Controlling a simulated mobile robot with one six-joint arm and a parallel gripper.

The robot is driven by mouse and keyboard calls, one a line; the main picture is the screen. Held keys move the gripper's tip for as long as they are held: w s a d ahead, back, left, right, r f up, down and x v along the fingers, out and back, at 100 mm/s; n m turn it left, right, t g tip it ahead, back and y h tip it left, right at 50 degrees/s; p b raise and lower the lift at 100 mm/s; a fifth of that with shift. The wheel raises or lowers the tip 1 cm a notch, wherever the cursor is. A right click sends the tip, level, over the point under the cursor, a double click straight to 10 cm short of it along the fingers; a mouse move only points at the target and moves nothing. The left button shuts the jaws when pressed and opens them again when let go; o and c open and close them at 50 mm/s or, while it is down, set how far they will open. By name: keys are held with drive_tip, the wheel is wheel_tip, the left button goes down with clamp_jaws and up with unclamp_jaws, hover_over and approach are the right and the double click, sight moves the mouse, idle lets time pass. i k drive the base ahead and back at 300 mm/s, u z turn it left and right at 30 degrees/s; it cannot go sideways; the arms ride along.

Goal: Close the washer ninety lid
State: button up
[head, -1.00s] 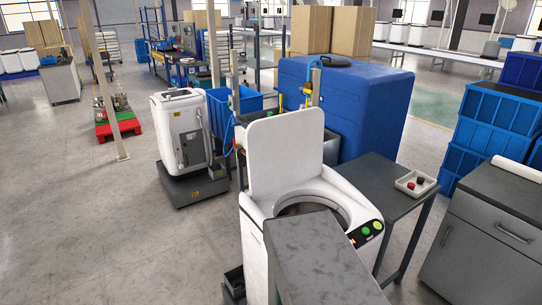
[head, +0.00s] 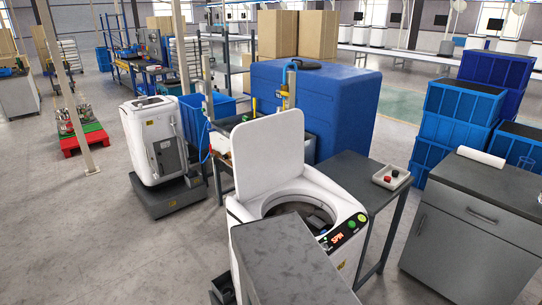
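The white top-loading washer (head: 345,199) stands in the middle foreground. Its white lid (head: 268,152) is open and stands upright at the back left of the round opening. The drum opening (head: 305,203) is uncovered, and dark grey shapes show inside it. The front right panel has a lit display (head: 344,235) that seems to read "SPIN", with green and red buttons beside it. Part of the washer's front is hidden by a grey block-shaped unit. My gripper is not in view.
The grey unit (head: 290,262) stands close in front of the washer. A dark table (head: 350,172) with a small tray (head: 391,176) adjoins the washer's right. A grey cabinet (head: 470,235) stands farther right, and another white machine (head: 152,140) behind left. Floor at left (head: 100,240) is clear.

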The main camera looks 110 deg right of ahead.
sight(268, 151)
drive_tip(key=u, duration=0.9)
drive_tip(key=k, duration=0.15)
drive_tip(key=z, duration=2.75)
drive_tip(key=i, duration=2.1)
drive_tip(key=z, duration=0.25)
